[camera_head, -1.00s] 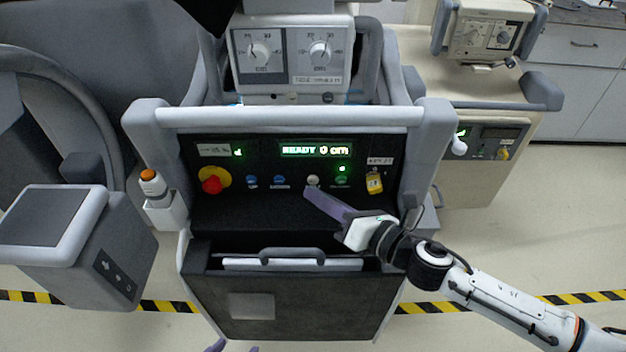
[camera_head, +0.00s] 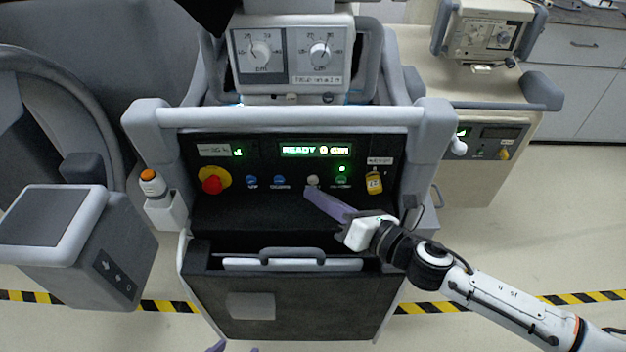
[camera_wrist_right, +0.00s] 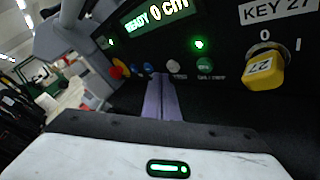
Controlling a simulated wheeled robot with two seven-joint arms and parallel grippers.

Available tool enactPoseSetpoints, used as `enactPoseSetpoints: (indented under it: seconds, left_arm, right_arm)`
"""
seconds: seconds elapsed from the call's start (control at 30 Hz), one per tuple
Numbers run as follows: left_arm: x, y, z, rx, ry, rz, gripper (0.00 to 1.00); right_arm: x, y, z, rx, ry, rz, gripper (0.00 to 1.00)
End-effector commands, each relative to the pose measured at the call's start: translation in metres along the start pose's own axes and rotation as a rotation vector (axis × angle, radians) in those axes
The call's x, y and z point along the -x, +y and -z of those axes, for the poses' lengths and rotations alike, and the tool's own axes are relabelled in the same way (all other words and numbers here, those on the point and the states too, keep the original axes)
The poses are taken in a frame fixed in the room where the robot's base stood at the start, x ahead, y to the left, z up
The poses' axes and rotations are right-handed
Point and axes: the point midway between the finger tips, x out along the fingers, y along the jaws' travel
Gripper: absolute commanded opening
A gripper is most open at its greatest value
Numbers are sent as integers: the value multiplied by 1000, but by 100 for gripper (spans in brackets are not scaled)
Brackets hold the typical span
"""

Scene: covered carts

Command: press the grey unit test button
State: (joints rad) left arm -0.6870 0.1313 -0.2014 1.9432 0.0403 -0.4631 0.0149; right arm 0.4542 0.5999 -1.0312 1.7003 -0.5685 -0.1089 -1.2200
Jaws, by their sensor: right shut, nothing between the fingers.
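The grey button (camera_head: 313,180) is a small pale knob on the black control panel, between the blue buttons and the green button. It also shows in the right wrist view (camera_wrist_right: 173,66), just beyond the fingers. My right gripper (camera_head: 307,190) has long purple fingers, shut together and empty. Its tips (camera_wrist_right: 161,75) are just below and slightly left of the button in the head view. I cannot tell whether they touch it. Only the purple fingertips of my left gripper (camera_head: 236,349) show at the bottom edge, spread apart.
The panel also holds a red knob on yellow (camera_head: 212,182), blue buttons (camera_head: 279,180), a green button (camera_head: 341,181) and a yellow key switch (camera_head: 374,183). The display (camera_head: 315,150) reads "READY 0 cm". A grey handlebar (camera_head: 290,116) crosses above; a drawer handle (camera_head: 292,255) is below.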

Motion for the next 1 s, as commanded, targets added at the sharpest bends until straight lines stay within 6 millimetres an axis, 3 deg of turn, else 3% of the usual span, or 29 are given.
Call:
enactPoseSetpoints:
  seconds: [1.0]
  left_arm:
    - [1, -1, 0, 0, -1, 2, 50]
  right_arm:
    - [-6, -4, -4, 0, 0, 0, 0]
